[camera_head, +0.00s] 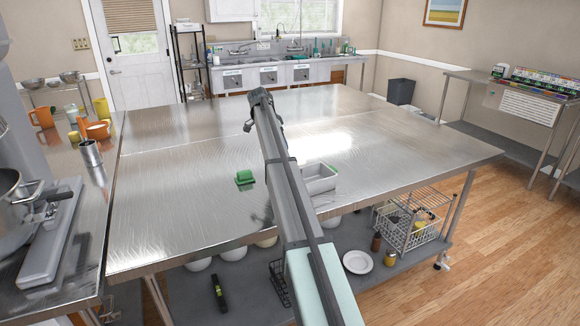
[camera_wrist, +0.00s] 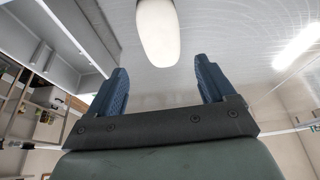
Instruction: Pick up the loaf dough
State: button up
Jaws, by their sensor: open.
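The loaf dough (camera_wrist: 157,32) is a pale, smooth, rounded oblong in the wrist view, at the top centre and cut off by the frame's top edge. It lies on the shiny metal table. My gripper (camera_wrist: 160,66) has two blue fingers spread wide apart with nothing between them. The dough is ahead of the fingertips, roughly in line with the gap, and appears apart from both. In the head view I cannot make out the dough, and my arm covers part of the table; my gripper does not show clearly there.
A grey metal loaf pan (camera_head: 319,180) stands just right of my arm; a grey walled shape fills the wrist view's upper left. A green object (camera_head: 245,177) sits left of my arm. The steel table (camera_head: 180,190) is otherwise largely clear. Orange cups (camera_head: 42,117) stand far left.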

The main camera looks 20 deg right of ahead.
jog(key=x, duration=0.6)
jog(key=shift+d+x, duration=0.15)
jog(key=shift+x, duration=1.15)
jog(key=shift+d+x, duration=0.15)
jog(key=shift+x, duration=1.1)
jog(key=shift+r, duration=0.1)
jog(key=shift+c, duration=0.5)
jog(key=c, duration=1.2)
jog(key=shift+o, duration=0.2)
jog(key=shift+r, duration=0.1)
